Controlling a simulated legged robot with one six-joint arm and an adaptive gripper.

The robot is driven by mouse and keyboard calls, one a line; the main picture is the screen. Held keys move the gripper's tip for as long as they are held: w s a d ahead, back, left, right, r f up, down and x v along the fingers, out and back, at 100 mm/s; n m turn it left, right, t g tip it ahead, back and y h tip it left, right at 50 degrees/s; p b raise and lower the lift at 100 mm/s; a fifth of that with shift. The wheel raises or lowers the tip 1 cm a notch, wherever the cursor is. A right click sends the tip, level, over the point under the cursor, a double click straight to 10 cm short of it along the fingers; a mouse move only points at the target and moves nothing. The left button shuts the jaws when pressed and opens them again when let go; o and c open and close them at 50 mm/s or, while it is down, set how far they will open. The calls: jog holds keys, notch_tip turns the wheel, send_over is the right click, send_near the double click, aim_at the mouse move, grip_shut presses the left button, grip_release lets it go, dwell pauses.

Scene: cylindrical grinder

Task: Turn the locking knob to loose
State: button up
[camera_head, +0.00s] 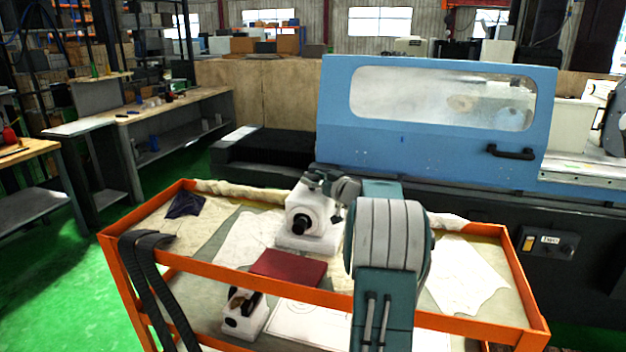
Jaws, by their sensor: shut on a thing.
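A white device (303,207) with a dark round nose (299,225) on its front stands upright on the orange cart. My arm reaches up from the bottom of the picture, and my gripper (322,184) is at the top right of this device. The gripper is small in view and its dark fingers are shut on what appears to be the locking knob at the top of the device. The fingers hide most of the knob, so its turn position cannot be told.
The orange cart (440,318) also carries a dark red book (288,267), paper sheets (462,278) and a dark cloth (186,204). A smaller white device (243,312) is on the lower shelf. The blue grinder (440,150) stands behind; green floor is open at left.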

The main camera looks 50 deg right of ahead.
jog(key=n+y, duration=0.2)
jog(key=y, duration=0.1)
jog(key=n+g+y, duration=0.1)
jog(key=n+y, duration=0.1)
jog(key=y, duration=0.2)
jog(key=shift+d+n, duration=0.2)
jog(key=shift+n, duration=0.1)
jog(key=shift+n+g+y, duration=1)
jog(key=shift+y, duration=0.4)
jog(key=shift+w+r+n+g+y, duration=0.1)
jog(key=shift+n+g+y, duration=0.85)
jog(key=shift+y, duration=0.25)
jog(key=o, duration=1.2)
jog(key=shift+d, duration=0.1)
jog(key=shift+c, duration=0.2)
jog(key=shift+m+t+h, duration=0.25)
jog(key=shift+t+h, duration=0.05)
jog(key=shift+t, duration=0.05)
jog(key=shift+m+t+h, duration=0.6)
jog(key=shift+h, duration=0.2)
